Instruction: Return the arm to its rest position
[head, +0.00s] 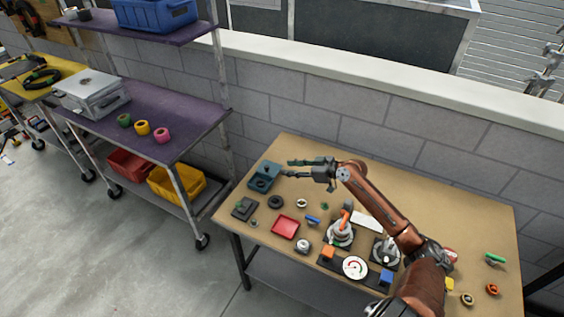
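My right arm (385,207) comes in from the lower right and reaches out over the wooden workbench. Its dark gripper (288,168) points left, its two fingers spread apart with nothing visible between them. The fingertips are near the right edge of a teal tray (256,183) that has a dark round part in it; I cannot tell whether they touch it. My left gripper is not in view.
The workbench (460,200) holds a red tray (286,227), a black ring (275,202), a round gauge (355,267) and several small parts below the arm. A purple-topped cart (190,105) stands left, with a gap between. A block wall (330,110) runs behind.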

